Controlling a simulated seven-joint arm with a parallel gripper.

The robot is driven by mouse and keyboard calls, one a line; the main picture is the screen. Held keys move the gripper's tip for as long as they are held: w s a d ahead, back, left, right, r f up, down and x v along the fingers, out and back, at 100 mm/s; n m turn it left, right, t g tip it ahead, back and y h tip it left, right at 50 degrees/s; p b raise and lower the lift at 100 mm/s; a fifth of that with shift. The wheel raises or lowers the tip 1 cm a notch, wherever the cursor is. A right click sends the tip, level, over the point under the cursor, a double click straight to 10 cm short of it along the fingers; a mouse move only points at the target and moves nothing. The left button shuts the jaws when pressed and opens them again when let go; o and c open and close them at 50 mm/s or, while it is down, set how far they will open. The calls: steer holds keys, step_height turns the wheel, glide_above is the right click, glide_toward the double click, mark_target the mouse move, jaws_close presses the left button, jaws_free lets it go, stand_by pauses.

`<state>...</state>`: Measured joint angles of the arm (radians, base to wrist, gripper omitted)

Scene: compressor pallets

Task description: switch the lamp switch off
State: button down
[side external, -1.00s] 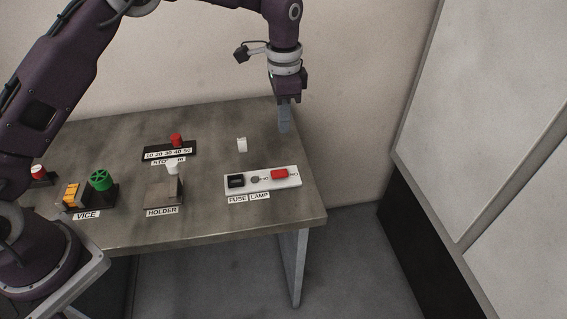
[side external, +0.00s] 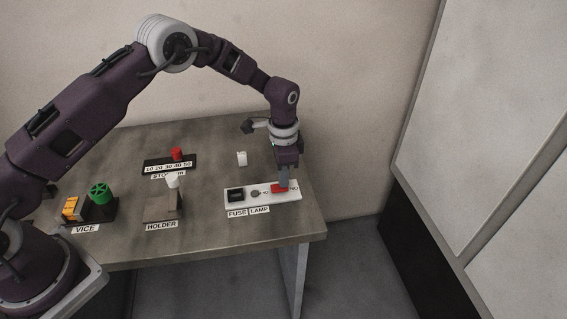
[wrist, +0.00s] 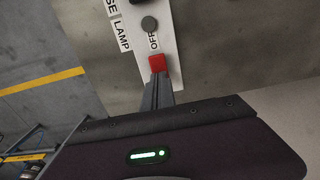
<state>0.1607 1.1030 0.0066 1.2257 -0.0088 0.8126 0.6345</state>
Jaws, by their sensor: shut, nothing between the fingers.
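The lamp switch is a red rocker (side external: 278,188) at the right part of a white panel (side external: 246,199) labelled FUSE and LAMP. It also shows in the wrist view (wrist: 157,63), with the word OFF beside it on the side toward the grey round button. My gripper (side external: 284,181) is shut and empty, pointing down at the right part of the red rocker. In the wrist view the fingertips (wrist: 155,80) are right at the rocker's near edge and hide part of it. I cannot tell whether they touch it, or which way the rocker is tilted.
A black fuse block (side external: 235,194) and a grey round button (side external: 255,193) sit on the panel. A holder (side external: 162,207), a black scale with a red knob (side external: 177,154) and a vice with a green wheel (side external: 100,193) are further left.

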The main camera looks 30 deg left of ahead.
mark_target(278, 187)
steer(key=shift+f, duration=0.3)
steer(key=shift+f, duration=0.35)
steer(key=shift+s, duration=0.1)
steer(key=shift+s+a+r, duration=0.15)
steer(key=shift+s+a, duration=0.4)
steer(key=shift+a, duration=0.1)
step_height(278, 187, up, 14)
steer(key=shift+w+d+r, duration=0.15)
